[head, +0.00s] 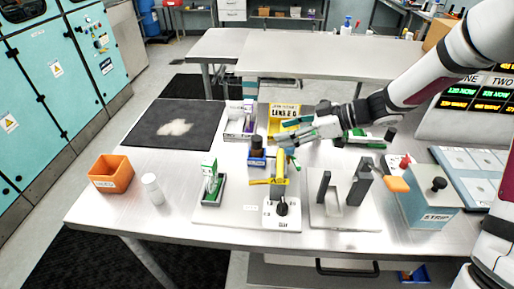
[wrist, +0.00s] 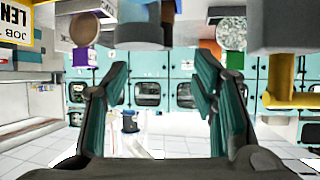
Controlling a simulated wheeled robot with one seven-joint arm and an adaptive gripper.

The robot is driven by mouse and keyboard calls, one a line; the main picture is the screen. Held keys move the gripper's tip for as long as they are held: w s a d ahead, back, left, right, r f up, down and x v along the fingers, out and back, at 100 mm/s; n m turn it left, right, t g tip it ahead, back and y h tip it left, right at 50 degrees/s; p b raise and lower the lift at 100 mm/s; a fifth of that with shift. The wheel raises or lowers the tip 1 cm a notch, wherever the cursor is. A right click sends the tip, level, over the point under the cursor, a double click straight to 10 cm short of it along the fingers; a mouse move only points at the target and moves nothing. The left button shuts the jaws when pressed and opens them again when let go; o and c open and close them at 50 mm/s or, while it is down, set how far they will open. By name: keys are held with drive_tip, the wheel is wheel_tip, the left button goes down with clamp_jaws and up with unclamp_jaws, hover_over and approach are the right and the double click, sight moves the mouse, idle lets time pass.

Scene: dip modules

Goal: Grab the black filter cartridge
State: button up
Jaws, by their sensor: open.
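A dark cylinder (head: 257,143), which looks like the black filter cartridge, stands upright in a small blue holder (head: 257,161) near the middle of the bench. My gripper (head: 287,134) reaches in from the right, pointing left, just right of the cylinder and apart from it. In the wrist view its teal fingers (wrist: 162,62) are spread with nothing between them. That view appears upside down, with several objects cut off at its top edge. I cannot tell for certain which of those is the cartridge.
A yellow-handled fixture (head: 282,185) stands close in front of my gripper. A grey bracket (head: 358,185) and the STRIP box (head: 428,202) stand to the right. The dark mat (head: 150,120) at left has free room.

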sight(259, 138)
drive_tip(key=x, duration=0.4)
drive_tip(key=shift+a+f, duration=0.1)
drive_tip(key=shift+a, duration=0.15)
drive_tip(key=shift+p+x, duration=0.55)
drive_tip(key=shift+x, duration=2.15)
drive_tip(key=shift+s, duration=0.1)
clamp_jaws()
